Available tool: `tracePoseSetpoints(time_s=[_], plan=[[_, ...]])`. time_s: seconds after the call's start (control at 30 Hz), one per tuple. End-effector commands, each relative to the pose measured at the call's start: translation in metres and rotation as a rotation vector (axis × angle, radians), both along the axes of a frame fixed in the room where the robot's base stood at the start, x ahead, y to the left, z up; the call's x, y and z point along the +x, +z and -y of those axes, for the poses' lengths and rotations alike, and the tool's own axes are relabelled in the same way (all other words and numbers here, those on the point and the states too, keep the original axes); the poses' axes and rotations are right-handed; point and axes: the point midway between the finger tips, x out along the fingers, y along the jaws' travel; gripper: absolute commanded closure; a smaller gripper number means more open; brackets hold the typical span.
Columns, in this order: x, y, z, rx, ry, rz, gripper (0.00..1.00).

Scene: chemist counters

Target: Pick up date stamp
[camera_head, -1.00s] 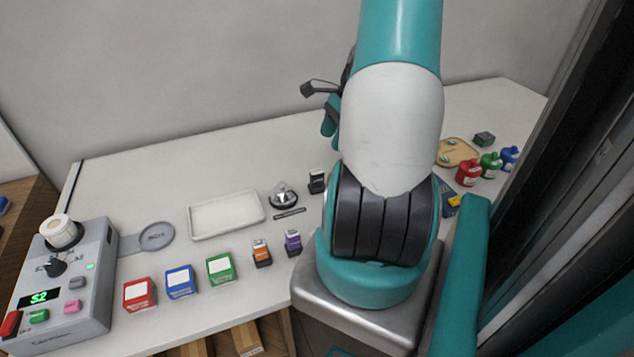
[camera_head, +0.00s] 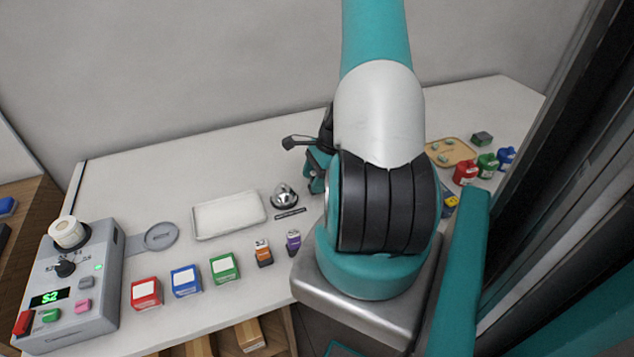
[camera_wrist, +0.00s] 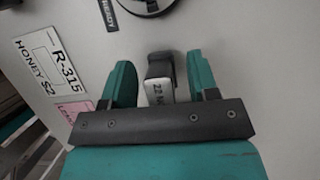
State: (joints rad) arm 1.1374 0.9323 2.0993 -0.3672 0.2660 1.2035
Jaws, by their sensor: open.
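The date stamp (camera_wrist: 160,72) is a small black block with a pale label reading "22" and letters partly cut off. It shows in the wrist view, between the two teal fingers of my gripper (camera_wrist: 160,80). The fingers are open, one on each side of it, and I see gaps between them and the stamp. In the head view my gripper (camera_head: 317,172) is beside the arm, over the back part of the counter. The stamp is hidden there behind the gripper.
A silver bell (camera_head: 284,196) stands just left of the gripper, near a white tray (camera_head: 230,214). An orange stamp (camera_head: 263,253) and a purple stamp (camera_head: 293,242) stand in front. Labelled paper (camera_wrist: 52,65) lies left in the wrist view.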

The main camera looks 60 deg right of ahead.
Motion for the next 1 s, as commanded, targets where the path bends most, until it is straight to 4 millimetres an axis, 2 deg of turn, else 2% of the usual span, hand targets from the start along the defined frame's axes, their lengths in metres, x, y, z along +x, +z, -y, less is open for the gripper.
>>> tracePoseSetpoints(time_s=[0.17,0.4,0.77,0.87,1.0], plan=[[0.000,0.000,0.000,-0.001,0.000,0.001,0.46],[0.000,0.000,0.000,-0.001,0.001,0.001,1.00],[0.001,0.004,0.001,-0.001,0.000,0.002,1.00],[0.001,0.011,0.001,-0.004,0.000,0.003,1.00],[0.001,0.032,0.001,-0.004,0.001,0.004,1.00]])
